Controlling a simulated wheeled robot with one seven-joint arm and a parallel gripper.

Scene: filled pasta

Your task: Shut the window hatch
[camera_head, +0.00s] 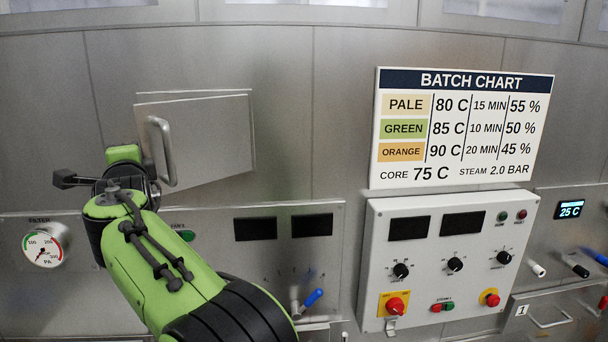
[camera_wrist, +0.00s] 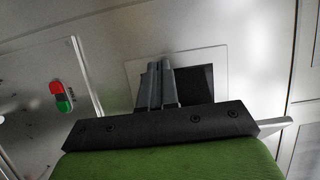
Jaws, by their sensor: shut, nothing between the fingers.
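The window hatch (camera_head: 215,140) is a flat grey metal panel with a bar handle (camera_head: 162,152) near its left edge. It stands out from the wall at an angle, with a pale edge showing behind its top. My gripper (camera_head: 62,180) is left of the hatch and below the handle's top, apart from the handle as far as I can tell. In the wrist view its two grey fingers (camera_wrist: 160,68) are together and empty. Behind them is a pale square frame (camera_wrist: 215,62) with a dark opening (camera_wrist: 200,80). My green arm hides the wall below the hatch.
A round filter gauge (camera_head: 43,248) is at the lower left. Right of the hatch are a batch chart (camera_head: 460,125) and a control box (camera_head: 440,265) with knobs. A blue-handled lever (camera_head: 312,298) sticks out below. Red and green buttons (camera_wrist: 61,95) show in the wrist view.

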